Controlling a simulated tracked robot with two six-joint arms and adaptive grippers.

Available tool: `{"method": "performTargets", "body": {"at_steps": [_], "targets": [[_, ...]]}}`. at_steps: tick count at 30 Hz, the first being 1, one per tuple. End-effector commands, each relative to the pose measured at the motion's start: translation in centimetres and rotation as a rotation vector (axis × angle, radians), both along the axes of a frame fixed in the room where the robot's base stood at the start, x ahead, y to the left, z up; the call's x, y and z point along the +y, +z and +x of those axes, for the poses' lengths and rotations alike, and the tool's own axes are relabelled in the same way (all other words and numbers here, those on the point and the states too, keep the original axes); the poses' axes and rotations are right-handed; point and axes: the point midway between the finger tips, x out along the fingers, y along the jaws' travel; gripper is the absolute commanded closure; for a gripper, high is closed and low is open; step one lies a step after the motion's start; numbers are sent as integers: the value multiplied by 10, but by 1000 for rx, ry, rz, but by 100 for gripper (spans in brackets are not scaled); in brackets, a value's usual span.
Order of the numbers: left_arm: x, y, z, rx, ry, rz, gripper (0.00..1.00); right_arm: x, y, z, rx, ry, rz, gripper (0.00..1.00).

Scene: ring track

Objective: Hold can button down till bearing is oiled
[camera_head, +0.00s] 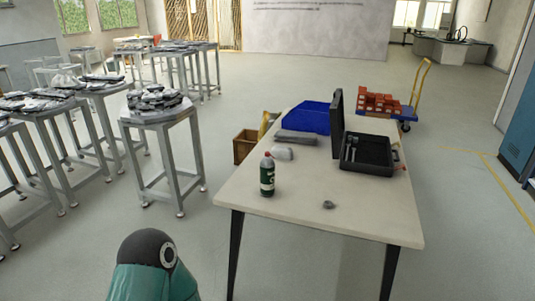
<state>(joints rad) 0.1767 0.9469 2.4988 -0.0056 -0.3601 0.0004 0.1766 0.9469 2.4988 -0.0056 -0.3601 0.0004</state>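A dark green can (267,176) with a red top and a pale label stands upright on the white table (345,222), near its left edge. Its button is too small to make out. A small grey object (328,205) lies on the table to the right of the can, near the front; it may be the bearing, but I cannot tell for sure. Neither of my grippers shows in the head view. A teal and black link of my arm rises at the bottom left, apart from the table.
An open black case (367,153) stands at the table's right back. A blue bin (308,117) and grey items (296,138) are behind the can. Stools with dark parts (157,99) stand left. A cart with red blocks (379,102) is behind. The table's front is mostly clear.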

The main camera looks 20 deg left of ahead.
Motion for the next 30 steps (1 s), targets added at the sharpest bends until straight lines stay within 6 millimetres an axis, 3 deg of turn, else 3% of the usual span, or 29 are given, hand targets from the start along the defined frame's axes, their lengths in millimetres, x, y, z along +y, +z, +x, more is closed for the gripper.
{"method": "performTargets", "body": {"at_steps": [1,7,30], "targets": [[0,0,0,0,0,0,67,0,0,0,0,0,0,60],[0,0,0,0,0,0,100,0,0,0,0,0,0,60],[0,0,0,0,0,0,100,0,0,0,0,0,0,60]]}}
